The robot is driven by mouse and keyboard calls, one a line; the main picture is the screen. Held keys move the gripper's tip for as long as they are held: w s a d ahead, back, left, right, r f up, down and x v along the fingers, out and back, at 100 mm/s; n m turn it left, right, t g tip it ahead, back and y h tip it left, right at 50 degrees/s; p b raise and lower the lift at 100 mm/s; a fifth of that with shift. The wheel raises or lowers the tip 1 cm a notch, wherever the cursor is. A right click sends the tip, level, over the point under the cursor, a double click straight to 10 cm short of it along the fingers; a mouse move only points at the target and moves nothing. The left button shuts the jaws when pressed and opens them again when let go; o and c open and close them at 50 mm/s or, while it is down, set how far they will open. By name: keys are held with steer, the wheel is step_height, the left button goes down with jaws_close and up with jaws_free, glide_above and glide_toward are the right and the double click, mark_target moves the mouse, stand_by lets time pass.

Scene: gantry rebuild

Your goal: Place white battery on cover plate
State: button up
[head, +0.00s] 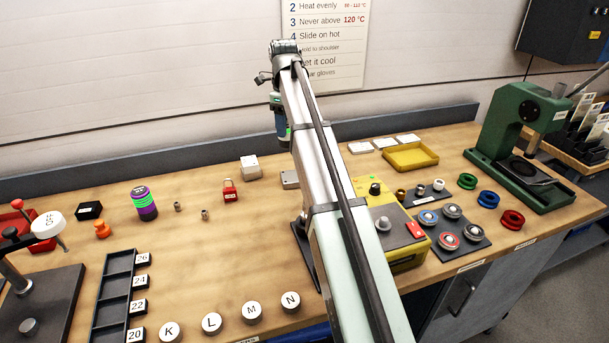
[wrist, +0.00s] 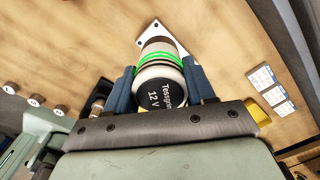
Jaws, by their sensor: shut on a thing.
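The white battery (wrist: 159,70) is between the fingers of my gripper (wrist: 161,78) in the wrist view. It has bright green bands and a black end reading 12 V. My gripper is shut on its sides. A pale plate with small holes (wrist: 157,28), apparently the cover plate, shows beyond the battery, partly hidden by it. In the head view my gripper (head: 281,125) is above the bench towards the back wall, with the battery mostly hidden. A grey plate (head: 290,179) lies below, partly hidden by my arm. The gap between battery and plate cannot be judged.
A purple-and-black battery with green bands (head: 144,204) stands at left. A white block (head: 250,168) and a red padlock (head: 230,190) stand left of the grey plate. A yellow tray (head: 411,157) lies to the right. Lettered round pieces (head: 251,312) line the front.

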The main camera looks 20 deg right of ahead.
steer(key=s+d, duration=0.3)
steer(key=d, duration=0.2)
steer(key=shift+m, duration=0.4)
steer(key=shift+w+a+f, duration=0.1)
steer(key=shift+f, duration=2.4)
steer(key=shift+w+f, duration=0.1)
steer(key=shift+f, duration=2.35)
steer(key=shift+f, duration=0.1)
steer(key=o, duration=1.3)
step_height(320, 180, up, 12)
steer(key=shift+r, duration=0.1)
